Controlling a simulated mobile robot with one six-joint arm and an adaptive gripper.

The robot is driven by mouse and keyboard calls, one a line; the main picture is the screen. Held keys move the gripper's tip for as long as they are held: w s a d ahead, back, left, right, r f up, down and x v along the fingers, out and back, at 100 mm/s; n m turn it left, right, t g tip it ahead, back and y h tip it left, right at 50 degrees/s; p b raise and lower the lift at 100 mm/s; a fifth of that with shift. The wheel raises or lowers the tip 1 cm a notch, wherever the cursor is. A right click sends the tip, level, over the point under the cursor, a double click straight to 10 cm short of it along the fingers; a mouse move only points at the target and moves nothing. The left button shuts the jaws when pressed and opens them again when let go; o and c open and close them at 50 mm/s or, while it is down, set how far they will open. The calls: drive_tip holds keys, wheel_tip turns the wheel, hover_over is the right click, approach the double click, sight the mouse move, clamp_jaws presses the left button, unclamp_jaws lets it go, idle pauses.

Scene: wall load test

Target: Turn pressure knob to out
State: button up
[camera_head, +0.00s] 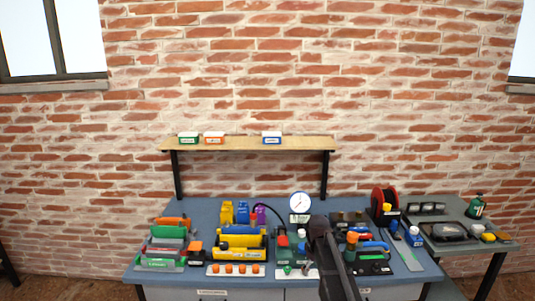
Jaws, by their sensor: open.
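A round white pressure gauge (300,203) stands upright toward the back of the blue workbench (185,207). Below it is a small unit with a green and red body (283,245) and a white cap (301,233). I cannot tell which of these small parts is the pressure knob or where it points. My dark arm rises from the bottom edge, and my gripper (319,229) is at its far end, just right of this unit. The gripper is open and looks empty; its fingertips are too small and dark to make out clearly. My arm hides part of the bench behind it.
Left on the bench are a green-grey rack (165,250), a yellow and blue device (240,240) and a strip with several orange knobs (235,269). Right are a black case with a blue handle (373,247) and a red reel (384,203).

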drive_tip(key=s+f+m+b, duration=0.2)
drive_tip(key=s+m, duration=0.1)
drive_tip(key=s, duration=0.8)
drive_tip(key=s+f+m+b, duration=0.3)
drive_tip(key=s+m, duration=0.1)
drive_tip(key=s, duration=0.7)
drive_tip(key=shift+s+d+f, duration=0.15)
drive_tip(key=shift+s+d, duration=0.05)
idle(0.6)
drive_tip(key=shift+c, duration=0.2)
